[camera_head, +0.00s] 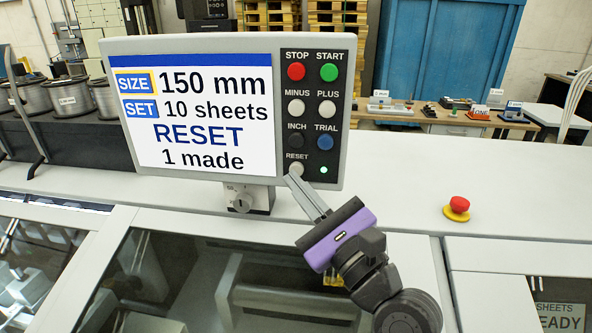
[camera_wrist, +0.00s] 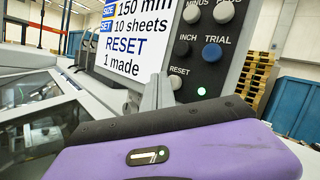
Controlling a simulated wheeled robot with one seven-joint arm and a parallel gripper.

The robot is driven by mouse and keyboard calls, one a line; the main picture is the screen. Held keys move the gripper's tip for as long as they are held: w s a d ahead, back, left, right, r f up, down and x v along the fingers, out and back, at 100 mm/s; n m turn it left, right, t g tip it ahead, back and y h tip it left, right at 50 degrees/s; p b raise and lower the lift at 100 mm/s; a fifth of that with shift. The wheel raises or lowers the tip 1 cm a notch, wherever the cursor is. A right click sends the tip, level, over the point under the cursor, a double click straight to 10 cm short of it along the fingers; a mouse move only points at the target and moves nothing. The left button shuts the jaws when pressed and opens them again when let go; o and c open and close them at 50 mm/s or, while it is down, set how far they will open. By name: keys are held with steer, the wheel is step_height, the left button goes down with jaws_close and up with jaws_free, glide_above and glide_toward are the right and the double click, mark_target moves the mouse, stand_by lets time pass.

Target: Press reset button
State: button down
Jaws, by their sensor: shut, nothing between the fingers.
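The control panel (camera_head: 348,120) stands upright on the machine, with a screen (camera_head: 206,112) reading "150 mm", "10 sheets", "RESET" and "1 made". The reset button (camera_head: 296,169) is a pale round knob at the panel's lower left of the button field, under the label RESET. It also shows in the wrist view (camera_wrist: 175,82). My gripper (camera_head: 292,176) is shut and empty, its fingertips right at or just below the reset button in the head view. In the wrist view the fingertips (camera_wrist: 160,80) appear just left of the button. I cannot tell whether they touch it.
The stop (camera_head: 296,71), start (camera_head: 329,72), minus (camera_head: 296,108), plus (camera_head: 327,108), inch (camera_head: 296,141) and trial (camera_head: 325,142) buttons sit above. A small green light (camera_head: 323,170) is right of reset. A red emergency knob (camera_head: 458,205) stands on the machine top.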

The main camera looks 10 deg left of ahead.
steer(key=shift+w, duration=0.35)
steer(key=shift+w, duration=0.45)
stand_by(0.7)
steer(key=shift+s, duration=0.1)
stand_by(0.3)
steer(key=shift+s+p, duration=0.5)
steer(key=shift+s, duration=0.3)
steer(key=s+p, duration=0.2)
steer(key=s, duration=0.3)
steer(key=shift+a, duration=0.1)
stand_by(0.6)
